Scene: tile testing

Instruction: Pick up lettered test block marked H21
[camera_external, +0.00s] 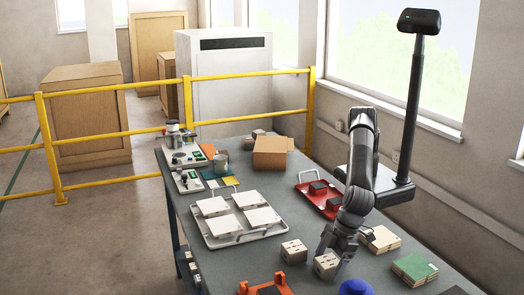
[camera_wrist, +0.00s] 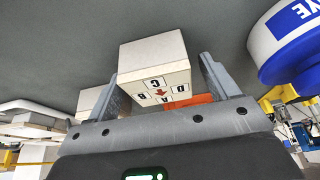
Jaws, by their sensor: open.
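A pale cube block (camera_external: 326,265) stands on the grey table under my gripper (camera_external: 338,250). In the wrist view this block (camera_wrist: 153,62) sits between the two spread fingers of my gripper (camera_wrist: 165,88). Its near face carries letters A, B, C, D around a red arrow. A second similar block (camera_external: 294,251) stands just to the left in the external view, with small dark and red marks. It seems to be the partly hidden block (camera_wrist: 90,102) in the wrist view. I cannot read H21 on either block. My gripper is open, and I cannot tell whether a finger touches the block.
A blue round object (camera_external: 356,287) and an orange fixture (camera_external: 265,286) stand near the front. Wooden pieces (camera_external: 380,240) and a green-topped stack (camera_external: 414,268) lie right. A white tray (camera_external: 212,240) of tiles, a red tray (camera_external: 334,212) and a cardboard box (camera_external: 270,153) lie farther back.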

